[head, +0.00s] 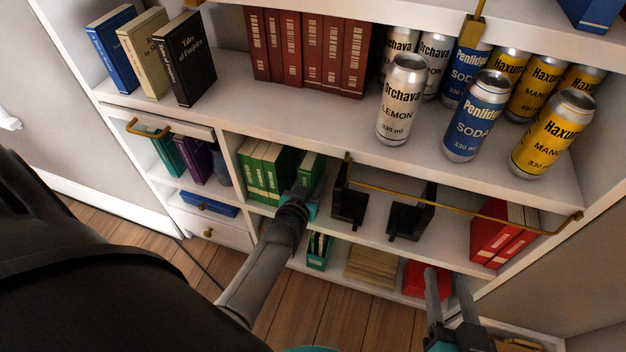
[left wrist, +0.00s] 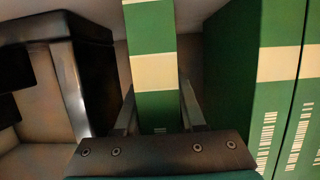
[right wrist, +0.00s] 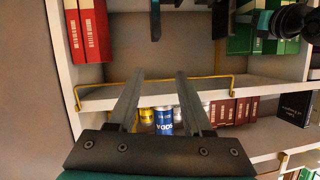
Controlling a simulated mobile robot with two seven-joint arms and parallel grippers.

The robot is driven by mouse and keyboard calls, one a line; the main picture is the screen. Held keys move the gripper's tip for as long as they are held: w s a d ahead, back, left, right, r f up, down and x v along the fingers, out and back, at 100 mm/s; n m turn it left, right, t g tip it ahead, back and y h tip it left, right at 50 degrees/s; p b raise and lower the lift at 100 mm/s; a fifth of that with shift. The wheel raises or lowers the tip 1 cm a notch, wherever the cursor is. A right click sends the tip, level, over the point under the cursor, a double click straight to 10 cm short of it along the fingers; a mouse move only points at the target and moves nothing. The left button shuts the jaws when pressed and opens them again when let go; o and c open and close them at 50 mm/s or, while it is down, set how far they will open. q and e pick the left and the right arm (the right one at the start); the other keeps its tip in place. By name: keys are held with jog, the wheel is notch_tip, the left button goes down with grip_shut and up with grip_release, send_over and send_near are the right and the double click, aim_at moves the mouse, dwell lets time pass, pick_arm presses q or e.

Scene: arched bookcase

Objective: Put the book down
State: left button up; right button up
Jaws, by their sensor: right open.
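A green book (left wrist: 155,97) with cream bands stands upright between the two fingers of my left gripper (left wrist: 157,110) in the left wrist view. The fingers lie close along its two sides and look shut on it. In the head view this book (head: 312,168) is on the middle shelf, between a row of green books (head: 264,172) and a black bookend, with my left gripper (head: 300,203) in front. Its lower part is hidden by the gripper. My right gripper (right wrist: 160,90) is open and empty, low in front of the bookcase; it also shows in the head view (head: 448,285).
Black bookends (head: 350,203) stand right of the green book, with bare shelf (head: 385,215) around them. Red books (head: 497,240) are at the far right. A brass rail (head: 440,197) crosses in front. Several cans (head: 402,105) stand on the shelf above.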

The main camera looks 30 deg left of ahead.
pick_arm(q)
jog(key=o, duration=0.4)
jog(key=shift+r, duration=0.1)
jog(key=shift+r, duration=0.15)
jog(key=shift+s+d+r+p, duration=0.1)
jog(key=shift+s+p, duration=0.35)
jog(key=shift+s, duration=0.1)
jog(key=shift+p+v, duration=0.65)
jog(key=shift+v, duration=0.5)
jog(key=shift+p+v, duration=0.45)
jog(key=shift+v, duration=0.4)
jog(key=p+v, duration=0.3)
jog(key=v, duration=0.4)
pick_arm(e)
jog(key=s+d+f+g+h, duration=0.3)
jog(key=s+d+g+h, duration=0.1)
jog(key=d+g, duration=0.4)
jog(key=shift+s+d+f+g+h, duration=0.15)
jog(key=shift+s+d+g+h, duration=0.2)
jog(key=shift+s+d, duration=0.45)
